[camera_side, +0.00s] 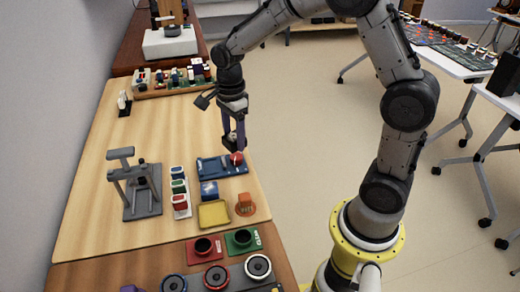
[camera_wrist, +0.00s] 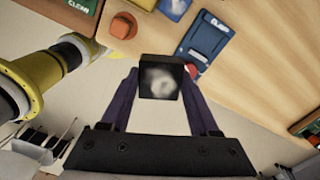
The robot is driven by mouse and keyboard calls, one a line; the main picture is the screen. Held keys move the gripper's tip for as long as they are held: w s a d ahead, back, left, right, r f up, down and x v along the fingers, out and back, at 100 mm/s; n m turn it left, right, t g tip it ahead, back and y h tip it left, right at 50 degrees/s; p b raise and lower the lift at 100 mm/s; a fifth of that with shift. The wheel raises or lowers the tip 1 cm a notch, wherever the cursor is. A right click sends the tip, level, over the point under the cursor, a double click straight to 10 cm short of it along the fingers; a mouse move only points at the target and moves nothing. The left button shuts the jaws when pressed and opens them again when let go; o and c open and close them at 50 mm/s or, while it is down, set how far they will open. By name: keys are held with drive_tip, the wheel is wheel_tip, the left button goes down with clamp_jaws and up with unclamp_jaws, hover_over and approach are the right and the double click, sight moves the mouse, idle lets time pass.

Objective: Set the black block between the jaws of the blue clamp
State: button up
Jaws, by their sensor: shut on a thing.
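My gripper (camera_side: 234,141) points down at the right edge of the wooden table, with its purple fingers shut on a black block. In the wrist view the block (camera_wrist: 160,80) sits between the fingertips, with a blurry whitish patch on its face. The blue clamp (camera_side: 209,167) lies on the table just below my gripper, with a red knob (camera_side: 237,158) at its right end. In the wrist view the clamp (camera_wrist: 207,42) is beyond the block, and the block and finger partly hide the knob. The block appears above the clamp's right end, apart from its jaws.
A blue block (camera_side: 209,191), a yellow tray (camera_side: 214,214) and an orange piece (camera_side: 245,205) sit near the clamp. A grey press-like stand (camera_side: 142,190) and a rack of coloured blocks (camera_side: 180,193) stand left. Table between clamp and back rack is clear.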

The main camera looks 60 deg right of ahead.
drive_tip(key=w+d+f+m, duration=0.1)
drive_tip(key=w+f+m, duration=0.25)
drive_tip(key=w, duration=0.45)
drive_tip(key=m, duration=0.1)
approach(213, 167)
drive_tip(key=shift+f, duration=3.1)
drive_tip(key=shift+f, duration=0.15)
drive_tip(key=o, duration=1.5)
drive_tip(key=shift+o, duration=0.2)
wheel_tip(213, 167, up, 7)
